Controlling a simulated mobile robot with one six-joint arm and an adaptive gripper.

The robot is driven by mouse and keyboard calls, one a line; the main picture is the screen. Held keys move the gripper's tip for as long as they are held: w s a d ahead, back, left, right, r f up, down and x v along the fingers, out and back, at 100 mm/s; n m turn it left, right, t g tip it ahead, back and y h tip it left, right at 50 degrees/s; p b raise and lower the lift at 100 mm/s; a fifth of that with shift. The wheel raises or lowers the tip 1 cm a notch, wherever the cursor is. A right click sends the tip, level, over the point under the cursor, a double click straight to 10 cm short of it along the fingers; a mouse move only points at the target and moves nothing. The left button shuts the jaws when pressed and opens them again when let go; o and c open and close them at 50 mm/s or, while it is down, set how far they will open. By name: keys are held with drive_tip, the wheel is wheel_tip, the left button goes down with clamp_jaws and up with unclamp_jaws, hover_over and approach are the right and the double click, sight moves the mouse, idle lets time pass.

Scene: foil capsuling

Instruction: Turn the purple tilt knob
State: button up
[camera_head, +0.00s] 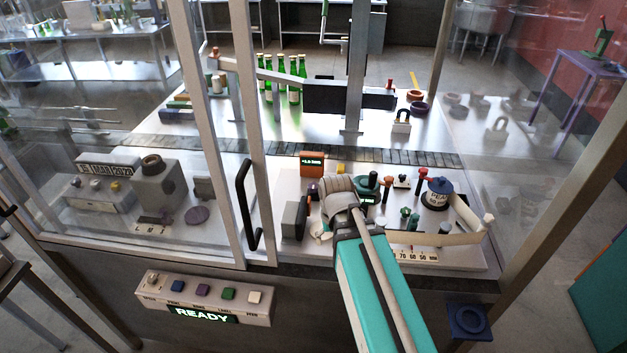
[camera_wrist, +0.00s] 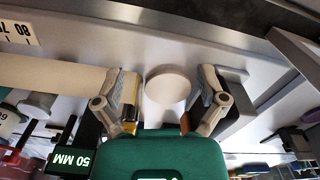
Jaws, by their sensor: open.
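In the head view, a small purple piece (camera_head: 314,191) shows beside the orange display box, left of my wrist; I cannot tell for certain that it is the tilt knob. A purple disc (camera_head: 197,215) lies further left, behind the glass. In the wrist view my gripper (camera_wrist: 167,92) is open, its two fingers spread apart. A pale round disc (camera_wrist: 168,84) shows between the fingers; whether they touch it is unclear. My arm hides most of the gripper in the head view.
The orange display box (camera_head: 312,163) stands behind my wrist. A dark blue pot (camera_head: 437,193) and several small knobs stand to the right. A glass door with a black handle (camera_head: 247,205) is on the left. Green bottles (camera_head: 294,80) stand beyond the conveyor (camera_head: 300,152).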

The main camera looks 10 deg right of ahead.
drive_tip(key=w+r+p, duration=0.4)
drive_tip(key=r+p, duration=0.1)
drive_tip(key=r, duration=0.1)
wheel_tip(320, 180, up, 5)
drive_tip(key=m+p, duration=0.5)
drive_tip(key=m, duration=0.2)
hover_over(313, 185)
drive_tip(key=shift+f, duration=0.15)
wheel_tip(313, 185, down, 14)
drive_tip(key=b, duration=1.4)
drive_tip(key=shift+r, duration=0.2)
drive_tip(key=shift+c, duration=0.3)
drive_tip(key=c, duration=1.1)
